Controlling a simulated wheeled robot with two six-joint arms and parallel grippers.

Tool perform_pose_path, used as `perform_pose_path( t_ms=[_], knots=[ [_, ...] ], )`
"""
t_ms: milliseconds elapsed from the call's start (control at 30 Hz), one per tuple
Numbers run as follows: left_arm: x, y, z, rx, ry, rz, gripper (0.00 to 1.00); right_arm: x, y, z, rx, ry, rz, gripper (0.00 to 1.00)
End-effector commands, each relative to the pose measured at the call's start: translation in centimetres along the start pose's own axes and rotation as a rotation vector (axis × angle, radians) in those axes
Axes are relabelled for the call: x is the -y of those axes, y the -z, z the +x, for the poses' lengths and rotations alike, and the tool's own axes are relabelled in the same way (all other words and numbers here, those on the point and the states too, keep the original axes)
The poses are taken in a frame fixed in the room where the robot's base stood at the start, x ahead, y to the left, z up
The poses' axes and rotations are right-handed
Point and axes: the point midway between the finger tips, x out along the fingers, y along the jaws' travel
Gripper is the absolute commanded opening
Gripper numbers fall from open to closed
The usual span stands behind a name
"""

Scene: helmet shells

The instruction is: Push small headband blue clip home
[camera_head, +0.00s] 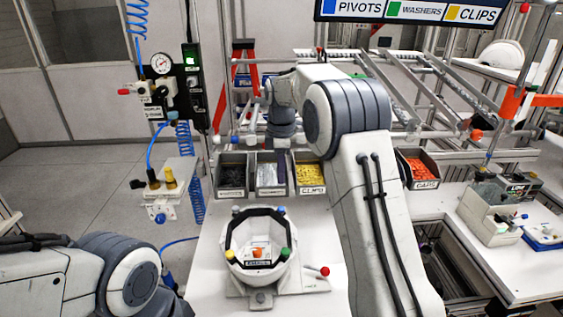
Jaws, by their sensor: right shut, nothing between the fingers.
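A white helmet shell (243,272) sits in a fixture on the white table, with a dark-edged opening facing up. A small blue piece (281,210) is at its back right rim; I cannot tell whether it is the headband's blue clip or how far in it sits. Yellow and green pieces (285,252) are at the front rim, and an orange piece is inside. My right gripper (280,143) hangs beyond the shell, above the parts bins, small and partly lost against them; it is shut and empty. My left arm enters at bottom left; its gripper is out of view.
Bins stand behind the shell, including yellow clips (307,175). A bin of orange caps (424,168) is right of my right arm. The fixture has a lever with a red knob (324,271). An air regulator post with blue hoses (161,64) stands at left.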

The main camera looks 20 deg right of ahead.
Motion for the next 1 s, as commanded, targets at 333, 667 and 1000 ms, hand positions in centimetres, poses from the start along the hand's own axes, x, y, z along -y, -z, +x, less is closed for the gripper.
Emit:
perform_pose_path(
  t_ms=[333,667,1000],
  knots=[
    [0.1,0.0,0.7,-0.001,0.0,-0.002,0.93,-0.1,0.0,-4.3,0.0,-0.002,0.0,0.0],
    [0.1,0.0,0.7,-0.001,0.0,-0.002,0.93,-0.1,0.0,-4.5,0.0,-0.002,0.0,0.0],
    [0.1,-0.1,1.7,-0.001,0.0,-0.002,0.93,2.9,3.1,-3.8,-0.01,-0.001,0.041,0.0]
  ],
)
